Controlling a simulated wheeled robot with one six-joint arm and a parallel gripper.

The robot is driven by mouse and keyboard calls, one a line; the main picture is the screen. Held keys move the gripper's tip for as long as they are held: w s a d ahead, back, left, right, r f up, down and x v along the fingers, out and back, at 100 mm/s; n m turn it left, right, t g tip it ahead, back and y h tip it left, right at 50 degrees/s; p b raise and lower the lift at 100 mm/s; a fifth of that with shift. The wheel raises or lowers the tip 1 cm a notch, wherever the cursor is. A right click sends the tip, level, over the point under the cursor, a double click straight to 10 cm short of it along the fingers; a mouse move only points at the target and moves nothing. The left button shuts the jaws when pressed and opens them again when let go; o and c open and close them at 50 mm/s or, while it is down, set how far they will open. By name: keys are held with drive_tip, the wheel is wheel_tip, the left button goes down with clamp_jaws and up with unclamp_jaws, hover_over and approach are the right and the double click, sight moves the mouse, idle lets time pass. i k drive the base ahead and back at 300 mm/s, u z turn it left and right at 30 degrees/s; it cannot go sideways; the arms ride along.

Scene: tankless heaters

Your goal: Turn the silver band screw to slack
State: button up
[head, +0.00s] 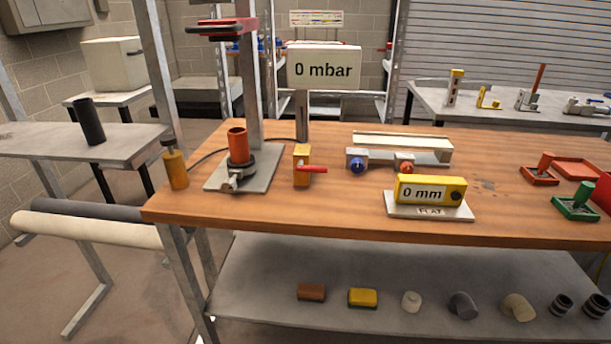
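An orange-red pipe (238,145) stands upright on a grey base plate (262,172) at the left of the wooden bench. A dark collar (240,163) surrounds its lower end. A small silver fitting (234,181), which looks like the band screw, sits low at the front of the collar. It is too small to tell how its head is turned or how tight the band is. My gripper is not in view.
A post with a red clamp-like part (221,28) rises behind the pipe. A brass cylinder (175,167) stands left of the plate, and a yellow valve with a red lever (311,169) to its right. A "0 mbar" display (324,68) stands behind. The bench front (320,215) is clear.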

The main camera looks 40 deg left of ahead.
sight(228, 185)
drive_tip(key=z, duration=0.3)
drive_tip(key=i, duration=0.65)
drive_tip(key=u, duration=1.4)
